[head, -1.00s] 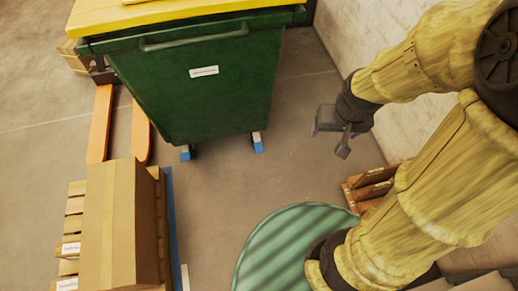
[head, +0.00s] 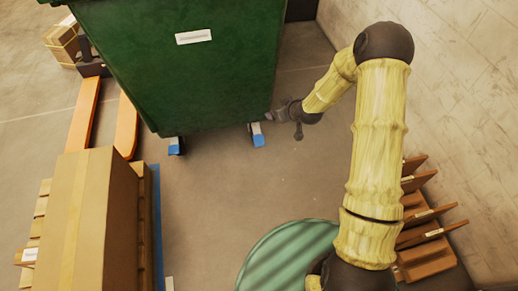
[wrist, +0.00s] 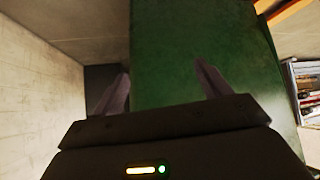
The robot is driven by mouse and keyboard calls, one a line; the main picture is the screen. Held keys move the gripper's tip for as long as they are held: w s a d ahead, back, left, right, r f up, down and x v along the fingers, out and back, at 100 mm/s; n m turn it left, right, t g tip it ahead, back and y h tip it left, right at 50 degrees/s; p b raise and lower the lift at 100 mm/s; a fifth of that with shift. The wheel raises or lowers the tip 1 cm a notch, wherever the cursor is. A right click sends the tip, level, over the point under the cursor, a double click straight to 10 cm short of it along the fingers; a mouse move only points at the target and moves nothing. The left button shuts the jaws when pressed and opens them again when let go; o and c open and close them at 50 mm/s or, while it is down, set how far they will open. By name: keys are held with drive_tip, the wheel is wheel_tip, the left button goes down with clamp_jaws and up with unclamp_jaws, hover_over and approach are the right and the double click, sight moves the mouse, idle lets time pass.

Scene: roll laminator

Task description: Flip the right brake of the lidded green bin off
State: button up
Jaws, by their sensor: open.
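The green bin (head: 190,80) stands at the upper left in the head view; its lid is out of the frame there. Two blue-tipped brake pedals stick out below its near bottom edge. The right brake (head: 258,139) is under the right corner and the left brake (head: 175,147) is under the left one. My gripper (head: 271,115) is at the bin's lower right corner, close to the right brake; I cannot tell if they touch. In the wrist view my gripper (wrist: 165,85) is open, with the bin's green wall (wrist: 180,50) beyond its fingers. The brake is hidden there.
A pallet jack with orange forks (head: 83,113) and a pallet with a large cardboard box (head: 95,205) are on the left. A green round drum top (head: 285,260) is at the bottom. A pale wall (head: 450,90) and brown wooden pieces (head: 425,235) bound the right. Open floor lies between.

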drive_tip(key=w+a+f+t+y+b, duration=0.1)
drive_tip(key=w+a+f+t+b, duration=0.15)
drive_tip(key=f+b, duration=0.7)
drive_tip(key=w+a+f+t+y+b, duration=0.1)
drive_tip(key=w+a+f+y+b, duration=0.15)
drive_tip(key=f, duration=1.35)
wheel_tip(320, 180, down, 22)
drive_tip(key=s+m+t+h+b, duration=0.2)
drive_tip(key=t+b, duration=0.4)
drive_tip(key=b, duration=0.7)
drive_tip(key=shift+s+d+r+m+h, duration=0.25)
drive_tip(key=shift+s+d+m+h, duration=0.15)
drive_tip(key=shift+m+h, duration=0.25)
